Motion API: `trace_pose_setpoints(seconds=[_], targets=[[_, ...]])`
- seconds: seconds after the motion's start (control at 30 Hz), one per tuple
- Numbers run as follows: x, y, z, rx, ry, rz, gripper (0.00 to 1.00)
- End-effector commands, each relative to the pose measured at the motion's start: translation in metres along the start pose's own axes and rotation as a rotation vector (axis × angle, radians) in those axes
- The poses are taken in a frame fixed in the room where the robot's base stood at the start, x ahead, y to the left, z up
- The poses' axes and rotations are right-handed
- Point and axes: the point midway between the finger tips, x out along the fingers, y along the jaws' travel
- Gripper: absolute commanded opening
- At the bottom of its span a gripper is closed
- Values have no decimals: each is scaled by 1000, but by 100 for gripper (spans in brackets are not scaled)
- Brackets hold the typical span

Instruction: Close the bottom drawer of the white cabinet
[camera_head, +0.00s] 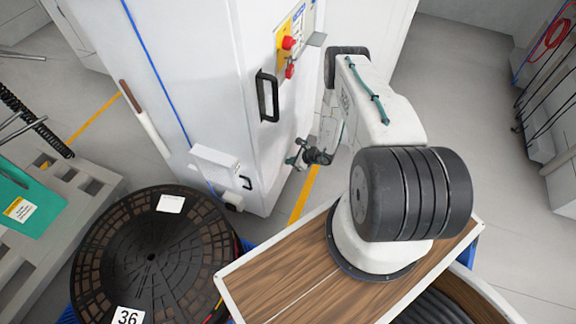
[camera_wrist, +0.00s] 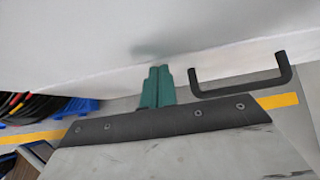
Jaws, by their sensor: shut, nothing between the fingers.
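The white cabinet (camera_head: 215,75) stands left of my arm in the head view. A small black bar handle (camera_head: 246,183) sits low on its near face, by the floor. I cannot make out the bottom drawer's outline or how far out it stands. My gripper (camera_head: 293,160) is right of the cabinet's lower part, its teal fingers pointing toward it. In the wrist view the shut, empty fingers (camera_wrist: 157,78) are close to a plain white surface (camera_wrist: 100,45); contact cannot be told. A black bar handle (camera_wrist: 240,90) is right of the fingers there.
A higher black handle (camera_head: 267,97) and a red button (camera_head: 289,43) are on the cabinet. A white box (camera_head: 214,160) juts out low at its left. A large black reel (camera_head: 150,220) is at the lower left.

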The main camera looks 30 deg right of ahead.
Motion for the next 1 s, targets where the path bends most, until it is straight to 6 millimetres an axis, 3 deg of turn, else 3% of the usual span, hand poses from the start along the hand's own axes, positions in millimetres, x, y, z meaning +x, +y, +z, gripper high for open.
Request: trace_pose_setpoints(seconds=[0.27,0.47,0.63,0.8,1.0], targets=[[5,-1,8,-15,-9,2,0],[-4,-2,0,-14,-10,2,0],[-31,-12,-22,3,-4,-9,0],[-72,-8,-20,1,-2,-5,0],[-104,-4,-18,-5,0,1,0]])
